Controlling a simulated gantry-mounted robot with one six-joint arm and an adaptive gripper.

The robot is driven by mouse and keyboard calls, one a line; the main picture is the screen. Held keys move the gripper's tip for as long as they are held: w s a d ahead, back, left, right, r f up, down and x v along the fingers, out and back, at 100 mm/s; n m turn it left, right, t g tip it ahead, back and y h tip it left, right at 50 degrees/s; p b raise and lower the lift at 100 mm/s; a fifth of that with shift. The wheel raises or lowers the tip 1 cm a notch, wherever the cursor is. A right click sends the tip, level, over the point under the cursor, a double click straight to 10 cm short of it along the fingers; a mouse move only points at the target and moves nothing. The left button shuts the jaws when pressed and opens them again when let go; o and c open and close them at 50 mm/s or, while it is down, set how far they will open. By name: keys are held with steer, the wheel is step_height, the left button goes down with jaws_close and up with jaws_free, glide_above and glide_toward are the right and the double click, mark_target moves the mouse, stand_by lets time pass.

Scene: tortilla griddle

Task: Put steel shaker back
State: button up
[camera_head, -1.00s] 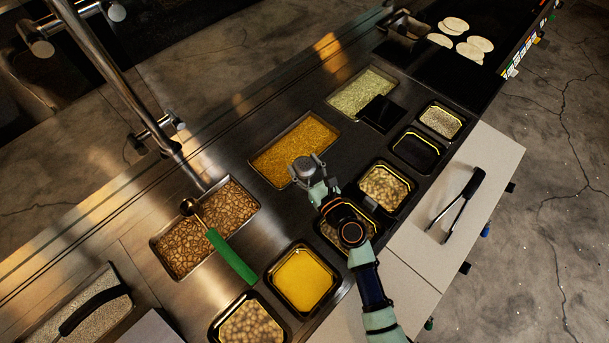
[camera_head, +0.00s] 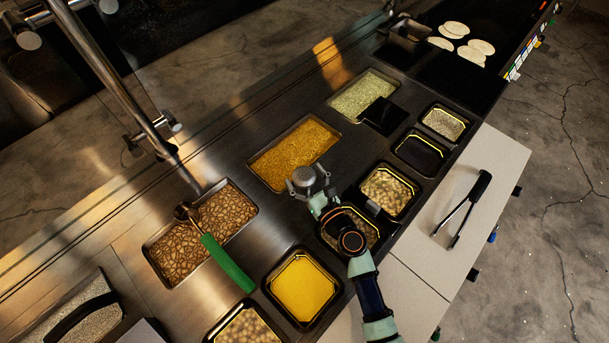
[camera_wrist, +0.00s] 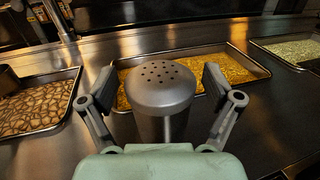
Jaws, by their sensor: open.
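The steel shaker (camera_head: 304,177) has a domed, perforated lid. It stands upright on the steel counter, just in front of the pan of orange-yellow filling. In the wrist view the shaker (camera_wrist: 161,95) is in the middle, between the two fingers. My gripper (camera_head: 309,187) is open, with a finger on each side of the shaker and a visible gap to each. The base of the shaker is hidden behind my gripper's body in the wrist view.
The orange-yellow pan (camera_head: 294,152) is right behind the shaker. A bean pan (camera_head: 165,268) with a green-handled ladle (camera_head: 228,264) lies to the left. Small inset pans, including a yellow one (camera_head: 303,287), line the front. Tongs (camera_head: 462,208) lie on the white board (camera_head: 500,165).

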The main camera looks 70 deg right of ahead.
steer(key=shift+r, duration=0.25)
steer(key=v, duration=1.2)
steer(key=w+a+r+n+t+y, duration=0.1)
steer(key=w+a+r+n+y, duration=0.45)
steer(key=w+a+n, duration=0.55)
steer(key=w+a+r+n+t+y, duration=0.1)
steer(key=w+a+r+n+y, duration=0.5)
steer(key=n, duration=1)
steer(key=w+a+r+n+g, duration=0.1)
steer(key=a+r+n, duration=0.2)
steer(key=a+n, duration=0.4)
steer(key=w+a+r+n+g, duration=0.1)
steer(key=a+r+n+g, duration=0.1)
steer(key=a+n, duration=0.5)
steer(key=n, duration=0.3)
steer(key=shift+a+r, duration=0.15)
steer(key=shift+r, duration=0.25)
